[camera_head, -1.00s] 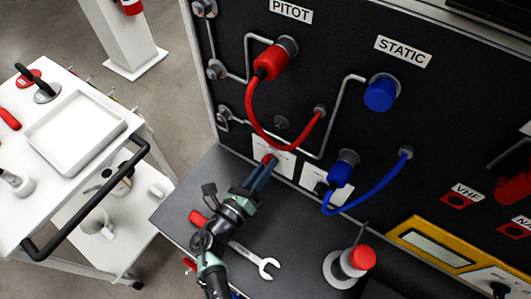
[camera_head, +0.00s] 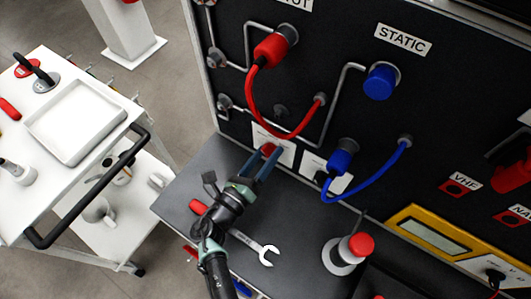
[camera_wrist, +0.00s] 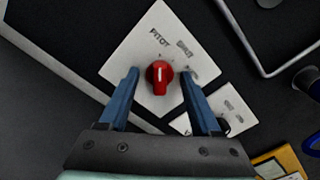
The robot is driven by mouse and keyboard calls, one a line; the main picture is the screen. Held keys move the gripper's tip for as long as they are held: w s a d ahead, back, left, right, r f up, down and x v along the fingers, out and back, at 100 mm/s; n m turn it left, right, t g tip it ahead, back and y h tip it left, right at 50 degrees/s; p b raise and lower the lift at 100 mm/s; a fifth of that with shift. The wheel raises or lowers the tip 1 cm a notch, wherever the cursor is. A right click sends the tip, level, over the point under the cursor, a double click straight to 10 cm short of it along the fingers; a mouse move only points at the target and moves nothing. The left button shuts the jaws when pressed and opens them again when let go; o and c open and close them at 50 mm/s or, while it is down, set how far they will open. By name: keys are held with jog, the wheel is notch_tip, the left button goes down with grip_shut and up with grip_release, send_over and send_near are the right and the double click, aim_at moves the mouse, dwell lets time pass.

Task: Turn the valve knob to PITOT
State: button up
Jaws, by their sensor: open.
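The valve knob (camera_wrist: 159,76) is red with a white line. It sits on a white plate (camera_wrist: 150,45) lettered PITOT and a second word that looks like SHUT. In the wrist view its narrow grip runs roughly up and down the picture, with the PITOT word up from it. My gripper (camera_wrist: 160,73) is open, with one blue finger on each side of the knob and gaps visible at both sides. In the head view the knob (camera_head: 268,148) shows partly between the fingertips of my gripper (camera_head: 267,155). I cannot tell how deep the fingers reach.
A red hose (camera_head: 253,98) hangs above the plate, and a blue hose (camera_head: 377,184) hangs to the right. A wrench (camera_head: 262,251) and a red-capped post (camera_head: 353,248) are on the dark shelf below. A second white plate (camera_wrist: 224,110) is beside the knob's plate.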

aim_at(266, 156)
jog(key=shift+s+a, duration=0.1)
jog(key=shift+p+v, duration=0.9)
jog(key=shift+v, duration=1.5)
